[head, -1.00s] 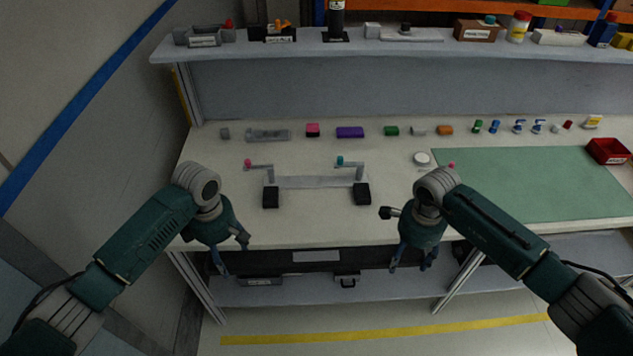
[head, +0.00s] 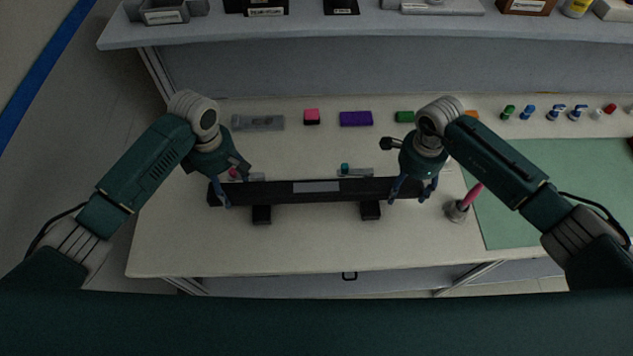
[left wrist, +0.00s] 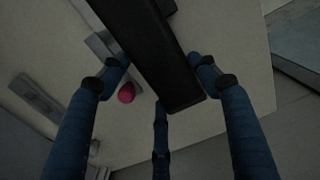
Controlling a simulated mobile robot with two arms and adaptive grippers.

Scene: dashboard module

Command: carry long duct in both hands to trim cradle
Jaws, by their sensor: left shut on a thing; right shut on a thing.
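The long duct (head: 270,192) is a black bar with a pale label on its middle. It lies level across the head view, over the trim cradle. My left gripper (head: 228,188) is shut on its left end and my right gripper (head: 410,190) on its right end. The cradle's two black feet (head: 261,215) show in front of the duct, and its pink-knobbed and teal-knobbed clamps (head: 356,172) behind it. The duct hides the cradle's middle; I cannot tell whether they touch. The left wrist view shows the duct (left wrist: 160,50) between my fingers, beside the pink knob (left wrist: 126,93).
A pink item in a grey holder (head: 458,211) stands right of my right gripper. A green mat (head: 550,190) covers the table's right side. Small coloured blocks, including a purple one (head: 356,118), line the back. The table front (head: 300,245) is clear.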

